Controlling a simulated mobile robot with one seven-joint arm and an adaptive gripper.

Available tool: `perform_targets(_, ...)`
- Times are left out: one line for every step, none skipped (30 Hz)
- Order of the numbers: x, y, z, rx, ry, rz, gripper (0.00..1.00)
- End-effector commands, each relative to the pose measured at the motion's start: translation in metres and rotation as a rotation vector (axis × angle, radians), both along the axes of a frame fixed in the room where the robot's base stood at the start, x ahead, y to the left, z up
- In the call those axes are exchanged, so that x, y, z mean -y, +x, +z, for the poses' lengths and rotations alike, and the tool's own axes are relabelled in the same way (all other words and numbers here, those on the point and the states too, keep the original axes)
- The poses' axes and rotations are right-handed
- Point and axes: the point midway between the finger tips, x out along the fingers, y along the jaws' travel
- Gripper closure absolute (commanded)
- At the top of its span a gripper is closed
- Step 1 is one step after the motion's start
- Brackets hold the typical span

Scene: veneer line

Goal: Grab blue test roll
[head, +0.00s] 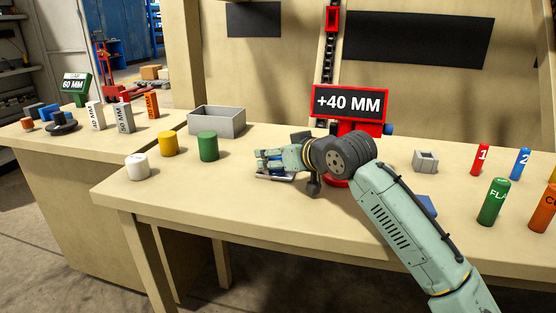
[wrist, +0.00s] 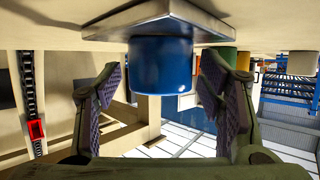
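The blue test roll (wrist: 161,66) is a short blue cylinder on a grey metal plate (wrist: 160,18); the wrist view shows them upside down, with the tabletop along the top. My gripper (wrist: 162,88) is open, with one ridged finger pad on each side of the roll and a visible gap on both sides. In the head view my gripper (head: 268,163) is low over the table, pointing left, and mostly hides the roll; bits of blue show among the fingers.
White (head: 137,166), yellow (head: 168,144) and green (head: 208,146) rolls stand to the left. A grey open bin (head: 217,121) is behind them. A red stand with a "+40 MM" sign (head: 348,104) is close behind my arm. A small grey block (head: 425,161) and labelled cylinders (head: 492,201) are right.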

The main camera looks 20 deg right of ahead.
Motion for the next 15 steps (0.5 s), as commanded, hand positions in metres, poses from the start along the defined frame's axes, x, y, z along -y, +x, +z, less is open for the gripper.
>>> perform_targets(-0.0001, -0.0001, 0.0, 0.0, 0.0, 0.0, 0.44)
perform_targets(-0.0001, -0.0001, 0.0, 0.0, 0.0, 0.0, 0.45)
perform_targets(-0.0001, -0.0001, 0.0, 0.0, 0.0, 0.0, 0.48)
perform_targets(-0.0001, -0.0001, 0.0, 0.0, 0.0, 0.0, 0.5)
perform_targets(-0.0001, -0.0002, 0.0001, 0.0, 0.0, 0.0, 0.52)
perform_targets(-0.0001, -0.0002, 0.0001, 0.0, 0.0, 0.0, 0.55)
perform_targets(-0.0001, -0.0002, 0.0001, 0.0, 0.0, 0.0, 0.57)
perform_targets(-0.0001, -0.0002, 0.0001, 0.0, 0.0, 0.0, 0.59)
perform_targets(-0.0001, -0.0002, 0.0001, 0.0, 0.0, 0.0, 0.61)
perform_targets(0.0, -0.0002, 0.0, 0.0, 0.0, 0.0, 0.64)
perform_targets(0.0, -0.0002, 0.0, 0.0, 0.0, 0.0, 0.66)
perform_targets(0.0, -0.0002, 0.0, 0.0, 0.0, 0.0, 0.68)
perform_targets(0.0, -0.0002, 0.0, 0.0, 0.0, 0.0, 0.7)
perform_targets(0.0, -0.0002, 0.0, 0.0, 0.0, 0.0, 0.72)
perform_targets(0.0, -0.0002, 0.0, 0.0, 0.0, 0.0, 0.75)
